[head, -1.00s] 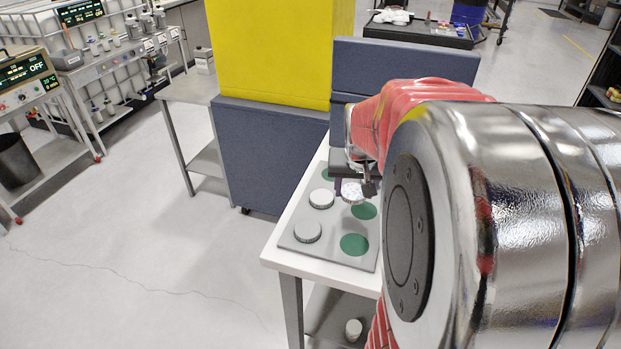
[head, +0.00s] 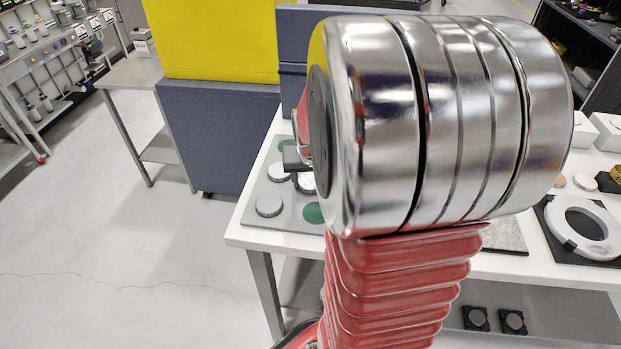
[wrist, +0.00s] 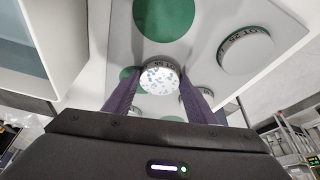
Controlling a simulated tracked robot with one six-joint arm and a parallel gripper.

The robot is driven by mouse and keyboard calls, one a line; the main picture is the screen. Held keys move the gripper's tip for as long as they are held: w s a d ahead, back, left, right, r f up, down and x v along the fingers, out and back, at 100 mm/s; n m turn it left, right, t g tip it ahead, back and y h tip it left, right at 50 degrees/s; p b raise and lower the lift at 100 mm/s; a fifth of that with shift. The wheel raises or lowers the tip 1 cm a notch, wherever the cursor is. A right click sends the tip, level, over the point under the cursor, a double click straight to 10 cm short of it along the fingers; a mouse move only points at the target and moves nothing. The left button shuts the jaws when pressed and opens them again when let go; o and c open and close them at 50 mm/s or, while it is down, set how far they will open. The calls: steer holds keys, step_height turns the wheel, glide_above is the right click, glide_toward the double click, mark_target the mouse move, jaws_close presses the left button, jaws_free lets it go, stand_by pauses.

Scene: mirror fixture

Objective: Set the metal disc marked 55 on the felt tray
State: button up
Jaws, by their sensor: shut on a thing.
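My gripper (head: 297,177) is shut on a metal disc (head: 306,182) with a mottled, shiny face. In the wrist view the disc (wrist: 160,80) sits between both purple fingers; its rim mark looks like 55 but is small. The disc is over a grey plate (head: 288,218) with green round spots, apparently just above it; the exact gap is unclear. My own arm hides part of the plate. A grey speckled flat piece (head: 506,237), possibly the felt tray, shows at the right behind my arm, mostly hidden.
Two other discs, one far (head: 279,171) and one near (head: 268,206), sit on the plate's left side. A white ring (head: 583,229) lies on a black mat at the right. A blue-grey panel (head: 222,137) stands left of the white table (head: 246,226).

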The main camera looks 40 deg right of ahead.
steer(key=o, duration=1)
steer(key=shift+f, duration=0.1)
steer(key=v, duration=1.2)
steer(key=s+a+r+n+t+y, duration=0.1)
steer(key=s+a+n, duration=0.2)
steer(key=a, duration=0.9)
steer(key=s+a+r+n+t+y, duration=0.1)
steer(key=s+a+n, duration=0.2)
steer(key=a, duration=1)
steer(key=shift+s+r+n+y, duration=0.2)
steer(key=shift+s+n+y, duration=0.2)
steer(key=shift+n, duration=0.5)
